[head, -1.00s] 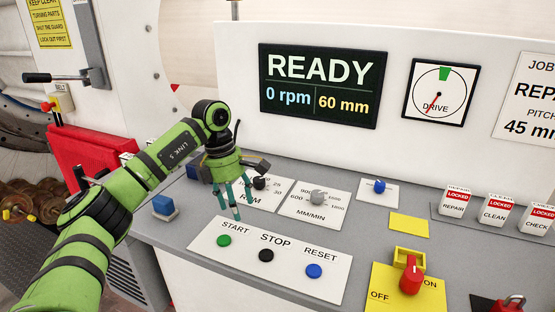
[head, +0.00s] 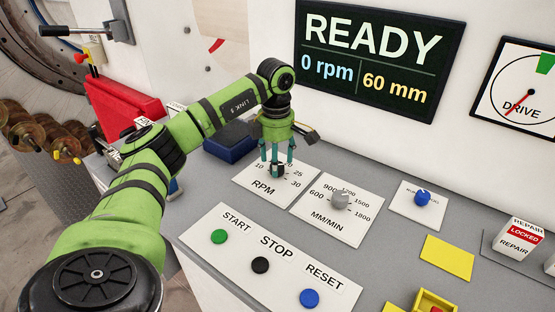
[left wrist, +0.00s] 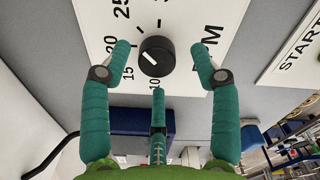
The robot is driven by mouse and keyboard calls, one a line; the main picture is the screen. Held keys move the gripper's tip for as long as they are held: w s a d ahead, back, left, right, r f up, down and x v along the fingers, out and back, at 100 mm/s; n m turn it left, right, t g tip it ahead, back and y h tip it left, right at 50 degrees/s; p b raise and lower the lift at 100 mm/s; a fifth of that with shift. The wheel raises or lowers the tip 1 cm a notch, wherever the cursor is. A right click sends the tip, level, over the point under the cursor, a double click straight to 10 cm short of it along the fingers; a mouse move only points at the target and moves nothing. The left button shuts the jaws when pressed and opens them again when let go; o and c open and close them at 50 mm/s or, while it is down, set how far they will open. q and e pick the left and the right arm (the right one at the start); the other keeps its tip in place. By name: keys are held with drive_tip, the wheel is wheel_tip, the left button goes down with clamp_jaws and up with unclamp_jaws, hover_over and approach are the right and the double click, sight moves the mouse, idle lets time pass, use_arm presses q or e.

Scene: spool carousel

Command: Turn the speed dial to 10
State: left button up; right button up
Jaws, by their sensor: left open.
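The speed dial is a black knob (head: 278,171) on the white RPM plate (head: 251,184), partly hidden by my fingers in the head view. The left wrist view shows the knob (left wrist: 156,57) whole, with 10, 15, 20 and 25 beside it. Its short white mark lies on the side toward 15 and 20; the exact number is hard to tell. My left gripper (head: 277,158) points down over the knob. In the left wrist view its three green fingers (left wrist: 161,62) are spread around the knob, with gaps showing. My right gripper is out of view.
The grey MM/MIN knob (head: 340,199) stands just right of the RPM plate. START (head: 219,236), STOP (head: 260,265) and RESET (head: 309,298) buttons lie in front. A blue block (head: 230,146) sits behind my arm. The display (head: 376,58) reads READY, 0 rpm.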

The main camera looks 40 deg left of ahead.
use_arm(q)
drive_tip(key=shift+w+f, duration=0.1)
drive_tip(key=shift+f, duration=0.6)
drive_tip(key=c, duration=1.1)
drive_tip(key=shift+c, duration=0.2)
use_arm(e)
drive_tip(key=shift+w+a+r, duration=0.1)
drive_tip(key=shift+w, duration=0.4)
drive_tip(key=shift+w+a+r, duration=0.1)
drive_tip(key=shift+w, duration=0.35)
